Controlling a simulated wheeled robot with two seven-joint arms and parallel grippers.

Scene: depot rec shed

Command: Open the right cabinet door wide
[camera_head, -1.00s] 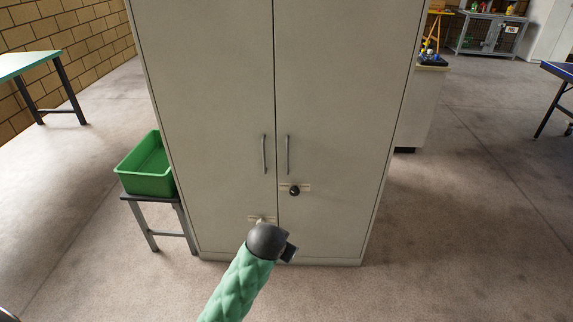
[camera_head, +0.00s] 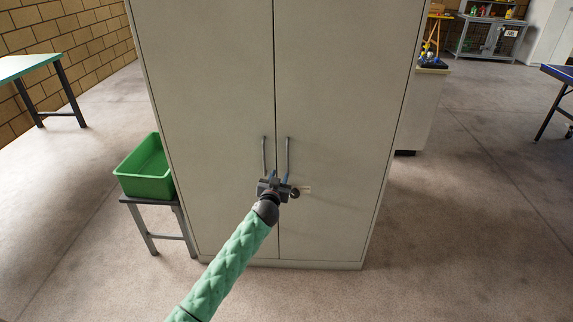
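The tall grey cabinet stands straight ahead with both doors shut. The right cabinet door (camera_head: 335,110) has a vertical bar handle (camera_head: 287,150) near the middle seam. The left door (camera_head: 205,110) has a matching handle (camera_head: 263,150). My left gripper (camera_head: 279,175) is in front of the seam at the lower ends of the handles. Its two fingers look apart, with nothing seen between them; contact with the handle cannot be told. My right gripper is not in view.
A green bin (camera_head: 146,172) sits on a small stand (camera_head: 150,215) at the cabinet's left. A pale counter (camera_head: 424,110) is behind its right side. The floor (camera_head: 450,230) front right is clear. A blue table (camera_head: 560,75) stands far right.

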